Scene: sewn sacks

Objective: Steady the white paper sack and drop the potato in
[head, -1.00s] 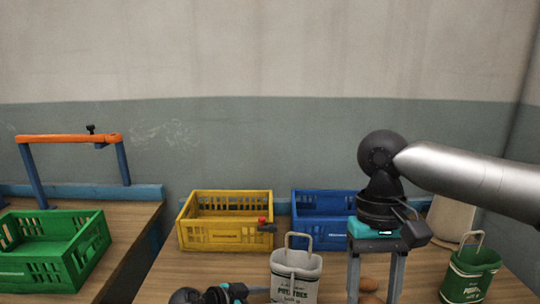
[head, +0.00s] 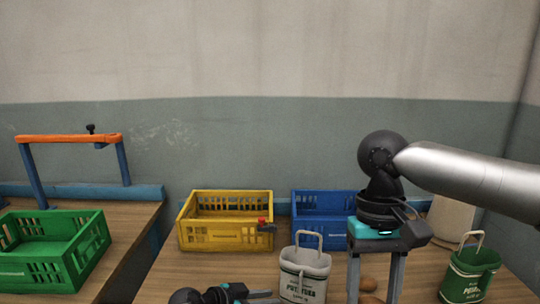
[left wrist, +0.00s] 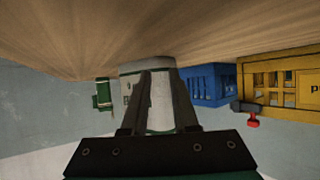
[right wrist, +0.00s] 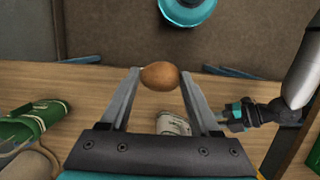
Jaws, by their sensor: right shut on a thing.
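The white paper sack (head: 304,276), with green lettering and a pale handle, stands upright on the bench in the head view. My left gripper (head: 272,295) is low at its left side. In the left wrist view the fingers (left wrist: 160,90) are apart, with the sack (left wrist: 158,112) showing between and beyond them; I cannot tell if they touch it. My right gripper (head: 375,285) points down, right of the sack. It is shut on the brown potato (head: 368,284), which sits between the fingertips in the right wrist view (right wrist: 160,75).
A yellow crate (head: 184,229) and a blue crate (head: 322,226) stand behind. A green sack (head: 468,275) stands at right, with a pale container (head: 452,222) behind it. A green crate (head: 88,257) sits on another bench at left.

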